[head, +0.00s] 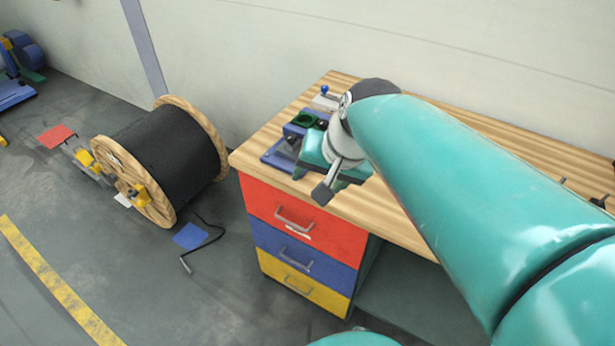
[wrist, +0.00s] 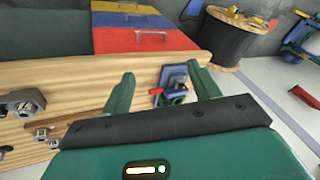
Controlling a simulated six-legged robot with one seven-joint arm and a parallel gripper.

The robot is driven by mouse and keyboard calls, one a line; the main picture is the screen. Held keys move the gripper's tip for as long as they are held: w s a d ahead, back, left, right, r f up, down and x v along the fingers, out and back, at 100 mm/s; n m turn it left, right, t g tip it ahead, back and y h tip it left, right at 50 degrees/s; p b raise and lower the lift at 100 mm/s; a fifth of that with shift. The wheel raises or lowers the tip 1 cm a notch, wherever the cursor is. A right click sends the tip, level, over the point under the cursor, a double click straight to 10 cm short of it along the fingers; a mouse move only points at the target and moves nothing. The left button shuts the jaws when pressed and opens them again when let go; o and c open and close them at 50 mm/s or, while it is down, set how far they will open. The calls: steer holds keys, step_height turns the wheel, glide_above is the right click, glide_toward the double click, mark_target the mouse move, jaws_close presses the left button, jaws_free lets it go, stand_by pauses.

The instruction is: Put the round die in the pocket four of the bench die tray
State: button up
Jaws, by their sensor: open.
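In the head view my gripper (head: 335,172) is over the left end of the wooden bench (head: 480,140), beside a blue fixture (head: 276,156). A green ring-shaped part (head: 303,118) stands by that fixture. A blue device with a red handle (wrist: 172,84) shows beyond the fingers in the wrist view. I cannot make out the round die or a numbered pocket. My arm hides part of the bench top.
Red, blue and yellow drawers (head: 303,232) are under the bench's left end. A blue-knobbed item (head: 325,92) stands at the back. Grey metal hardware (wrist: 24,104) lies at left in the wrist view. A black cable reel (head: 165,155) stands on the floor at left.

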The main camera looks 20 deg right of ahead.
steer(key=s+a+n+h, duration=0.1)
steer(key=s+a+n, duration=0.1)
steer(key=s+n, duration=0.3)
steer(key=shift+s+f+n+t+h, duration=0.3)
steer(key=shift+s+f+n, duration=0.1)
steer(key=shift+s, duration=0.65)
